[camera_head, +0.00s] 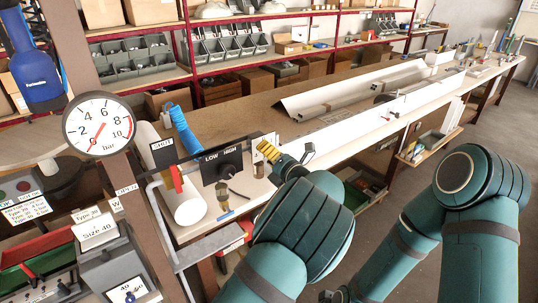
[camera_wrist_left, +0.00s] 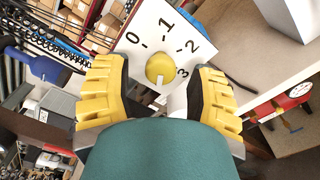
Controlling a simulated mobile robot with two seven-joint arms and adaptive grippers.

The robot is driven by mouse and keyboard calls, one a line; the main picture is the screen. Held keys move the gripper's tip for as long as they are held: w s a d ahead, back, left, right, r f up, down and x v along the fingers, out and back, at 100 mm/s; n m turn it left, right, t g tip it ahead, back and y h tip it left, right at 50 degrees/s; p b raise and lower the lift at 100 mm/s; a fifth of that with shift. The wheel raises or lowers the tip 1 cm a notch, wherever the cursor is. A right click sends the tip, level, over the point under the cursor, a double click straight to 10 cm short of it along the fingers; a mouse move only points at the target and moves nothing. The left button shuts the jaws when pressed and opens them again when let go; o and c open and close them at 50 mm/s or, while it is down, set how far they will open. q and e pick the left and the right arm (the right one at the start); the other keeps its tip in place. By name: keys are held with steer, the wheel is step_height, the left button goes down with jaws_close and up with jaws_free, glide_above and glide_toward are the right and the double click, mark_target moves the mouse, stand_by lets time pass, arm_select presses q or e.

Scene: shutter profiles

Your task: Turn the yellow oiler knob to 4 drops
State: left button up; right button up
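The yellow oiler knob (camera_wrist_left: 160,69) sits on a white dial plate (camera_wrist_left: 148,38) marked 0, 1, 2 and 3 in the left wrist view. A pale mark shows at the knob's lower edge, below the 3. No 4 is visible; the plate's lower part is hidden by my gripper. My left gripper (camera_wrist_left: 160,84) is open, its yellow fingers on either side of the knob, with gaps visible. My right gripper's fingers are not visible.
A pressure gauge (camera_head: 100,126) stands farther left. A long workbench (camera_head: 375,127) with profiles (camera_head: 345,89) runs behind my arms.

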arm_select(q)
steer(key=shift+d+r, duration=0.1)
steer(key=shift+d, duration=0.05)
steer(key=v, duration=1.2)
